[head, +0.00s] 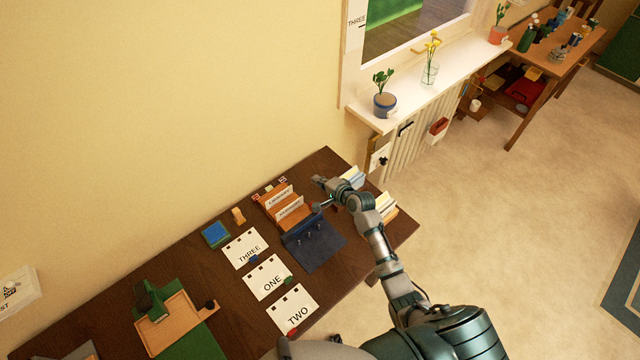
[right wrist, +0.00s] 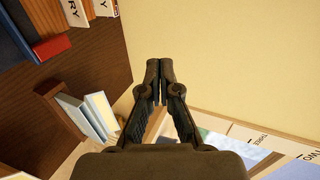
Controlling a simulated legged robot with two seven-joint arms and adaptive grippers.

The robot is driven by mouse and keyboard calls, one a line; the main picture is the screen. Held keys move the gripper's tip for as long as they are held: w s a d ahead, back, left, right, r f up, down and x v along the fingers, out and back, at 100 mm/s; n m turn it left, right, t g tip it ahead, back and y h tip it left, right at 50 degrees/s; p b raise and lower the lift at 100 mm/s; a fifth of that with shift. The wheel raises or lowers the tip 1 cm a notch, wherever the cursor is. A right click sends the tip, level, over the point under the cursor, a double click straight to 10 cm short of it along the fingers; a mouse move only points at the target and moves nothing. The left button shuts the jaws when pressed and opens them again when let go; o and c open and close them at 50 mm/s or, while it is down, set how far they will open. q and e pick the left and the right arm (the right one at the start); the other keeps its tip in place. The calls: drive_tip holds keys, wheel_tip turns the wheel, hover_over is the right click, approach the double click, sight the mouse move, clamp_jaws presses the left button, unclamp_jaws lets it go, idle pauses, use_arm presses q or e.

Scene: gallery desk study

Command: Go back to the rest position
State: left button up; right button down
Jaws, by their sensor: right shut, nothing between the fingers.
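My right gripper (head: 319,194) is above the right end of the dark wooden desk (head: 130,262) in the head view, beside a wooden card holder (head: 290,208). In the right wrist view the right gripper (right wrist: 160,72) has its fingertips together with nothing between them, with the yellow wall (right wrist: 230,50) behind them. My left gripper does not show in the head view.
Cards marked THREE (head: 246,250), ONE (head: 268,278) and TWO (head: 293,309) lie on the desk. Books (head: 385,204) stand at the desk's right end. A windowsill (head: 408,103) holds plants.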

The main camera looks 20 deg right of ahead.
drive_tip(key=s+a+f+n+g, duration=0.1)
drive_tip(key=s+f+n+g, duration=0.15)
drive_tip(key=s, duration=0.45)
drive_tip(key=s+a+f+n+g+h, duration=0.1)
drive_tip(key=s+a+f+n, duration=0.2)
drive_tip(key=s, duration=0.4)
drive_tip(key=s+f+n+g, duration=0.2)
drive_tip(key=s+f+n, duration=0.15)
drive_tip(key=s, duration=0.25)
drive_tip(key=s+d+r+n+g+h, duration=0.15)
drive_tip(key=s+n, duration=0.25)
drive_tip(key=s, duration=0.6)
drive_tip(key=s+d+r+n+g+h, duration=0.1)
drive_tip(key=s+n+g+h, duration=0.15)
drive_tip(key=s, duration=0.65)
wheel_tip(320, 180, down, 30)
drive_tip(key=s+b, duration=0.2)
drive_tip(key=b, duration=0.3)
use_arm(q)
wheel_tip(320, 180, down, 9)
drive_tip(key=b, duration=0.4)
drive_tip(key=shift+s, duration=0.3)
use_arm(e)
drive_tip(key=s+d+f+g, duration=0.2)
drive_tip(key=s+f, duration=1.5)
drive_tip(key=f, duration=0.4)
drive_tip(key=shift+s+d+f+n, duration=0.15)
drive_tip(key=shift+s+d+n, duration=0.05)
drive_tip(key=shift+s+n, duration=0.25)
